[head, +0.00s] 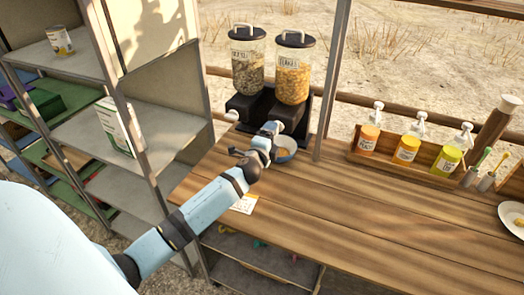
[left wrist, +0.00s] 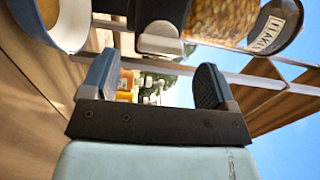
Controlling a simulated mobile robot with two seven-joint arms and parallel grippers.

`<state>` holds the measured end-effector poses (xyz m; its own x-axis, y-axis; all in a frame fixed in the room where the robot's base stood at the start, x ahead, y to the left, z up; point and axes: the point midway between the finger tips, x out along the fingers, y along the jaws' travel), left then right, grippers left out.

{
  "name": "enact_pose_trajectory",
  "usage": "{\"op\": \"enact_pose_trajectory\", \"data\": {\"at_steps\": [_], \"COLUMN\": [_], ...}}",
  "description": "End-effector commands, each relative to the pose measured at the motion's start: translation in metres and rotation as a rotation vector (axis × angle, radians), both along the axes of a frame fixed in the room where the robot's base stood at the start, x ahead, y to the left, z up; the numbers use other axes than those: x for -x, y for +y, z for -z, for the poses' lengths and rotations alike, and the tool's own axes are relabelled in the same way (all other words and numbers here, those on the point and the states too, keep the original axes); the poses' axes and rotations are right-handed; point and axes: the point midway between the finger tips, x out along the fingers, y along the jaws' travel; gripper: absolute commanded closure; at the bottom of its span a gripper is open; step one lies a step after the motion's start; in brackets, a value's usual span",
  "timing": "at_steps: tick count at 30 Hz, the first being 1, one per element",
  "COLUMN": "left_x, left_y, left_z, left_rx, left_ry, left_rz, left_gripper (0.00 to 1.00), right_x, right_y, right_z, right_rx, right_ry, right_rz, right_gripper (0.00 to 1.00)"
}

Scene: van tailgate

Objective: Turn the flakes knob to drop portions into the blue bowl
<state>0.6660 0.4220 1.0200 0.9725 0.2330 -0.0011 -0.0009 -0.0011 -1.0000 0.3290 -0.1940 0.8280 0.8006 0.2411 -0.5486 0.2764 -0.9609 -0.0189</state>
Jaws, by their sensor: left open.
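The flakes canister (head: 292,75), with a black lid, stands on the right of a black two-canister dispenser. It also shows in the wrist view (left wrist: 222,18). The bowl's rim is at the upper left of the wrist view (left wrist: 75,38). My left gripper (head: 272,130) is just in front of the dispenser, above the bowl. In the wrist view its fingers (left wrist: 158,65) are apart and empty, with a pale knob (left wrist: 160,40) just beyond the fingertips.
A second canister (head: 248,68) stands left of the flakes. A wooden rack (head: 405,160) of pump bottles is at the counter's back right, with a plate (head: 514,216) at the right edge. A shelf unit (head: 140,135) stands left. The counter's middle is clear.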

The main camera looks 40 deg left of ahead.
Motion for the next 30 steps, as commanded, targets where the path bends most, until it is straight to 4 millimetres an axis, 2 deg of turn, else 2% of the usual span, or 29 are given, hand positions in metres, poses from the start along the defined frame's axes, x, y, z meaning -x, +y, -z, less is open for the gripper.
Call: {"op": "enact_pose_trajectory", "data": {"at_steps": [1,6,12,18,30], "left_x": [0.013,0.05,0.077,0.086,0.085], "left_y": [-0.003,-0.012,-0.018,-0.02,-0.02], "left_z": [0.002,0.002,0.001,0.0,0.0], "left_rx": [-0.001,0.0,-0.001,-0.002,-0.001], "left_ry": [0.002,0.001,0.001,0.0,0.0], "left_rz": [0.001,0.0,0.0,-0.001,-0.001], "left_gripper": [0.19,0.19,0.19,0.19,0.19], "right_x": [0.0,0.0,0.0,0.001,0.001], "right_y": [0.0,0.0,0.0,0.0,0.0], "right_z": [0.002,0.006,0.01,0.011,0.011], "right_rx": [0.0,0.0,0.0,0.0,0.0], "right_ry": [0.0,0.0,0.002,0.003,0.003], "right_rz": [0.0,0.0,-0.001,-0.001,-0.001], "right_gripper": [0.62,0.62,0.62,0.62,0.62]}}
